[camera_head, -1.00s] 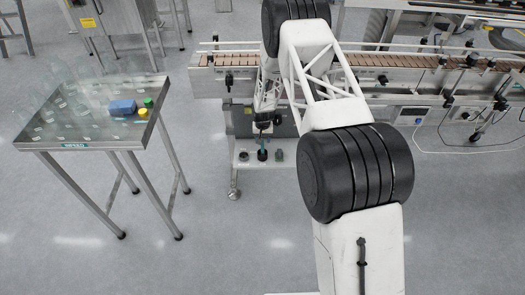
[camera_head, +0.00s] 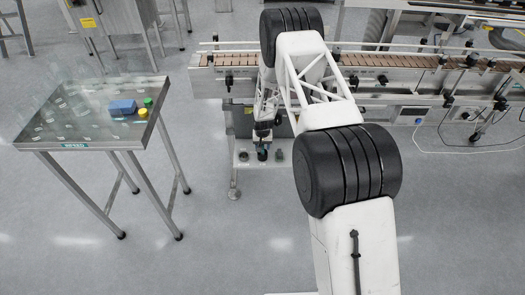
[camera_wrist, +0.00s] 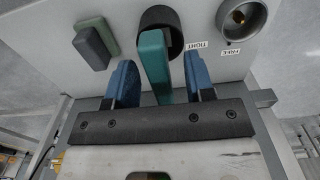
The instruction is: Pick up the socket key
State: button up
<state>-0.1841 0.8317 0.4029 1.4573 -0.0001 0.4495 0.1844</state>
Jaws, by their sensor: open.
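The socket key, with a teal bar-like handle (camera_wrist: 155,66), stands up from a black round piece (camera_wrist: 161,18) in the wrist view. I cannot tell whether that piece is the key's socket end or a holder. My gripper (camera_wrist: 159,62) is open, with one blue finger on each side of the teal handle. A gap shows on both sides, so the handle is between the fingers but not gripped. In the head view my gripper (camera_head: 262,143) is low at the small shelf and mostly hides the key.
A grey-green block (camera_wrist: 95,44) lies left of the key, and a metal ring fitting (camera_wrist: 241,18) with small labels is right. The conveyor (camera_head: 400,62) runs behind.

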dwell(0.3)
grip_shut()
jog(key=shift+r, duration=0.15)
jog(key=shift+r, duration=4.85)
jog(key=a+f, duration=0.2)
jog(key=a, duration=0.8)
jog(key=shift+f, duration=0.25)
